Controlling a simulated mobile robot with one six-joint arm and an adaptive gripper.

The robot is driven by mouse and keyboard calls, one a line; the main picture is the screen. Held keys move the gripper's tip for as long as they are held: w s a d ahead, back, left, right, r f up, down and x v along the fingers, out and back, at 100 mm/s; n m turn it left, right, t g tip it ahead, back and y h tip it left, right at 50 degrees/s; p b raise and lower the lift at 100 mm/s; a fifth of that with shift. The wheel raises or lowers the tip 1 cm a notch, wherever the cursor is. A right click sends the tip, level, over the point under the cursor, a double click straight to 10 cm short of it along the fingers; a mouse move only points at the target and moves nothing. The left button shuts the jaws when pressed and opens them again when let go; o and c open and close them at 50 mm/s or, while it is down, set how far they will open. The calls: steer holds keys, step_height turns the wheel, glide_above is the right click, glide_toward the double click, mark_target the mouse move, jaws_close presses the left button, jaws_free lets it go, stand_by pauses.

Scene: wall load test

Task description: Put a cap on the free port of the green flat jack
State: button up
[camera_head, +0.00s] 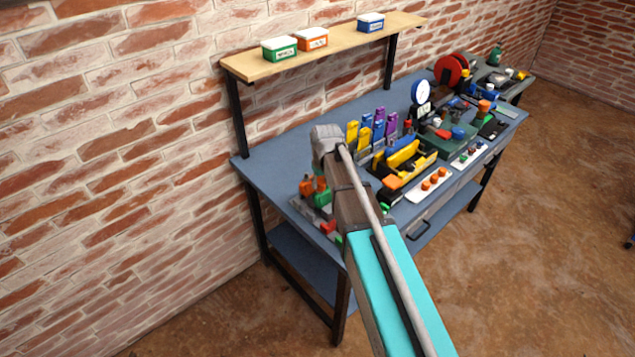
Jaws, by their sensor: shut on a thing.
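My arm (385,265) reaches up from the bottom right over the left part of the blue bench, ending in a light grey joint. My gripper does not show; its fingers and anything in them are hidden. I cannot make out the green flat jack or its free port for certain. Orange-topped green pieces (315,190) stand on the bench just left of the arm. A small red and green piece (329,228) lies below them, partly behind the arm. Orange round pieces, perhaps caps, sit on a white tray (413,194) right of the arm.
The blue bench (275,135) is clear at its back left. Yellow, blue and purple upright pieces (379,127), a round gauge (420,91) and a red reel (447,70) crowd its right. A wooden shelf (345,38) with three lidded boxes overhangs the back, against brick.

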steer(key=o, duration=0.8)
steer(key=shift+o, duration=0.2)
steer(key=shift+o, duration=1.2)
steer(key=shift+r, duration=0.1)
steer(key=shift+r+p, duration=3.95)
steer(key=shift+p, duration=0.1)
steer(key=s+d+m, duration=0.2)
steer(key=s+d, duration=0.3)
steer(key=s, duration=0.4)
steer(key=s+d+m+g, duration=0.1)
steer(key=s+d+m, duration=0.1)
steer(key=s+d, duration=0.4)
steer(key=s, duration=0.4)
steer(key=shift+s+d+f+m+g+h, duration=0.25)
steer(key=shift+s+m+g+h, duration=0.05)
